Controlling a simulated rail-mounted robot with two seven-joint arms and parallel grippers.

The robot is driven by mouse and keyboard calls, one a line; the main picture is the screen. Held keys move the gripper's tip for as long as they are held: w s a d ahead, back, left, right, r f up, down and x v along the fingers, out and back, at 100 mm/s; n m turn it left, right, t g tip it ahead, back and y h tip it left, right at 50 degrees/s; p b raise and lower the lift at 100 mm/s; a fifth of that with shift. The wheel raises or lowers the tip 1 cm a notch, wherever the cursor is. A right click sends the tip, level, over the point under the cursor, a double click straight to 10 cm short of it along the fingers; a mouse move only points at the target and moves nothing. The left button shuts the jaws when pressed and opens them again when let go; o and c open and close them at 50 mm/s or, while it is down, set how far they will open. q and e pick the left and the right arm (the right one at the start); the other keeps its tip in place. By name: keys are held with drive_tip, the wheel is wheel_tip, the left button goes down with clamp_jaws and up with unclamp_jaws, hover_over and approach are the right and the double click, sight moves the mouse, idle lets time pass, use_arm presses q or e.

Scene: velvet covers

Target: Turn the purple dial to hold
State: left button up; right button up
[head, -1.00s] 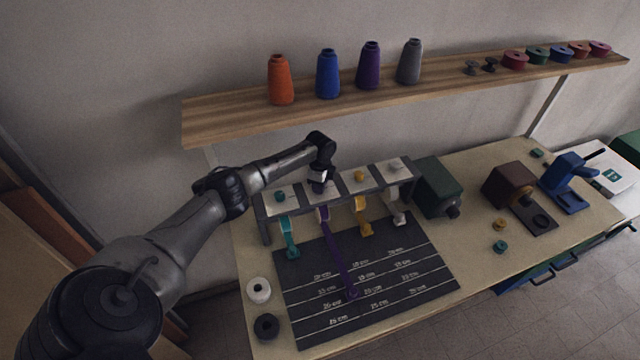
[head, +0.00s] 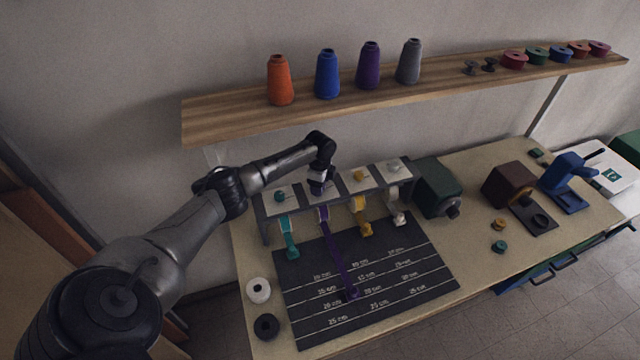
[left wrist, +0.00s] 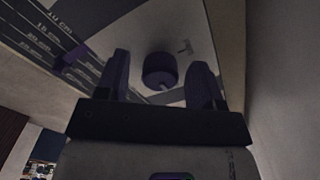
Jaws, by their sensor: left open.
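The purple dial (left wrist: 160,71) sits on a light panel in the left wrist view, with a small dark mark on the panel beside it. My left gripper (left wrist: 160,75) is open, with one finger on either side of the dial and a visible gap to each. In the head view my left gripper (head: 319,186) is over the second panel of the dispenser row (head: 335,199) and hides the dial. The purple ribbon (head: 335,255) runs from under that panel down onto the dark measuring mat (head: 410,265). My right gripper is not in view.
A green box (head: 436,187) stands right of the row. The wooden shelf (head: 220,118) with thread cones is above, behind my arm.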

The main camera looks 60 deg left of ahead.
use_arm(q)
wheel_tip(320, 180, up, 8)
drive_tip(key=shift+f, duration=0.25)
idle(0.7)
